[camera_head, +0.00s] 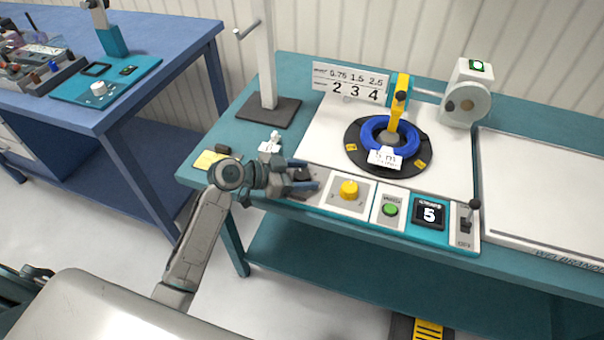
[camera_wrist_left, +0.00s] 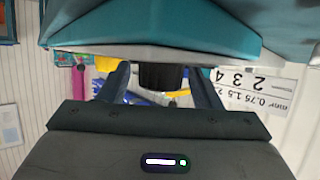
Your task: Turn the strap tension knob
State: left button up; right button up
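A yellow knob (camera_head: 348,189) stands on a light plate with small marks on the front panel of the teal bench. My left gripper (camera_head: 311,175) is just left of this yellow knob, low over the bench's front edge, fingers pointing right. Its fingers are apart. In the left wrist view a dark, round-sided knob-like part (camera_wrist_left: 162,77) sits between the fingers, with gaps on both sides. It hangs below a teal edge (camera_wrist_left: 160,35) in that view. I cannot read which knob is the strap tension one. My right gripper is not in view.
A green button (camera_head: 391,210), a display reading 5 (camera_head: 429,214) and a lever (camera_head: 468,215) line the panel's front. Behind are a blue cable coil (camera_head: 372,130) on a black turntable and a grey post (camera_head: 266,60). A blue table (camera_head: 140,90) stands left.

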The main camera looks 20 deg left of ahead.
aim_at(295, 175)
pick_arm(q)
jog(key=shift+s+a, duration=0.2)
jog(key=shift+a, duration=0.05)
jog(key=b+v, duration=0.1)
jog(key=v, duration=0.2)
jog(key=shift+s+a, duration=0.15)
jog(key=shift+a, duration=0.15)
jog(key=b+v, duration=0.1)
jog(key=v, duration=0.4)
jog(key=shift+s+a+r, duration=0.1)
jog(key=shift+s+r, duration=0.05)
jog(key=shift+r, duration=0.05)
jog(key=shift+s+a+r, duration=0.3)
jog(key=shift+s+a, duration=0.05)
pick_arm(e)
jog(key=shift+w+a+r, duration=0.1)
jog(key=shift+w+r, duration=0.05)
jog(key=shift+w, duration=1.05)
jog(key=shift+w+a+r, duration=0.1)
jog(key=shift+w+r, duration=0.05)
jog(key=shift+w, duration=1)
